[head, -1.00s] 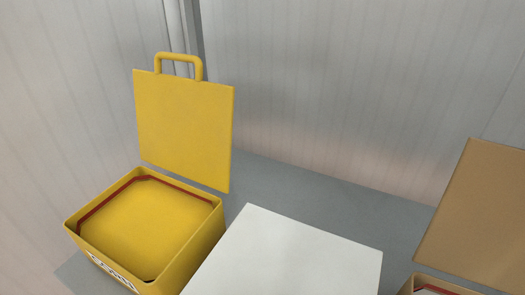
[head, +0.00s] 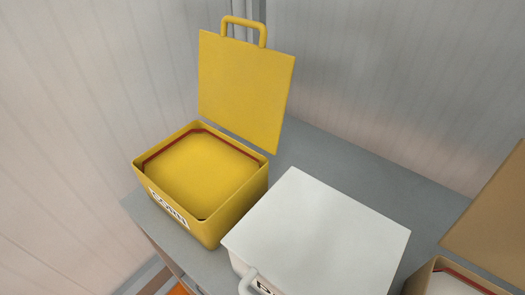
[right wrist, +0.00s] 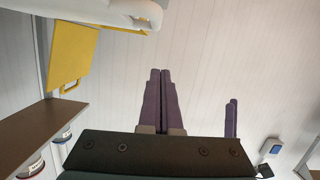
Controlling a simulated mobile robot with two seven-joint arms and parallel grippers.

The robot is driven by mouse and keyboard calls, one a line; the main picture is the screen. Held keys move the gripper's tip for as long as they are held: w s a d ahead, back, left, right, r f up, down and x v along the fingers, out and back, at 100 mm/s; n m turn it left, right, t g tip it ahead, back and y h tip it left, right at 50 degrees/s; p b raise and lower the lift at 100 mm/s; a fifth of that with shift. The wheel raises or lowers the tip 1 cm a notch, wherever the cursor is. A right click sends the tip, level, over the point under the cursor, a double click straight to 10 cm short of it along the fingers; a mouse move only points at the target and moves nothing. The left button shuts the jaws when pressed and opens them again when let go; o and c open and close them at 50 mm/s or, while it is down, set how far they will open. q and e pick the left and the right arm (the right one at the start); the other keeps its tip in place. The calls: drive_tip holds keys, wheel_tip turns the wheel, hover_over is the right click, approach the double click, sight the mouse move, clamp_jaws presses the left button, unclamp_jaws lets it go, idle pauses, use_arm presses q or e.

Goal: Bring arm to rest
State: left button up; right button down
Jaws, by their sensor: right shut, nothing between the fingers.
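My right gripper (right wrist: 160,100) shows in the right wrist view as two purple fingers pressed together. It is shut and empty, with the pale ribbed wall behind it and nothing touching its tips. Neither gripper shows in the head view. A separate narrow purple piece (right wrist: 232,118) stands right of the fingers in the right wrist view; I cannot tell what it belongs to.
In the head view a yellow box (head: 201,170) stands open on the grey table (head: 350,165), its lid (head: 245,90) raised. A closed white box (head: 320,230) stands beside it. A tan lid (head: 495,215) stands raised at right.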

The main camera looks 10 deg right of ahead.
drive_tip(key=v, duration=0.8)
drive_tip(key=w+d+m+h, duration=0.1)
drive_tip(key=w+h, duration=0.1)
drive_tip(key=w, duration=0.1)
drive_tip(key=w+d+m+g+h, duration=0.1)
drive_tip(key=w+h, duration=0.1)
drive_tip(key=w+d+m+g+h, duration=0.1)
drive_tip(key=w+d+h, duration=0.1)
drive_tip(key=w, duration=0.1)
drive_tip(key=shift+w+f, duration=0.15)
drive_tip(key=shift+w, duration=0.2)
drive_tip(key=s+d+r+m+g+h, duration=0.3)
drive_tip(key=s+d+r+m+g, duration=0.1)
drive_tip(key=s+d+r+g, duration=0.15)
wheel_tip(320, 180, up, 38)
drive_tip(key=p, duration=3.7)
drive_tip(key=shift+g, duration=0.45)
drive_tip(key=shift+a, duration=0.15)
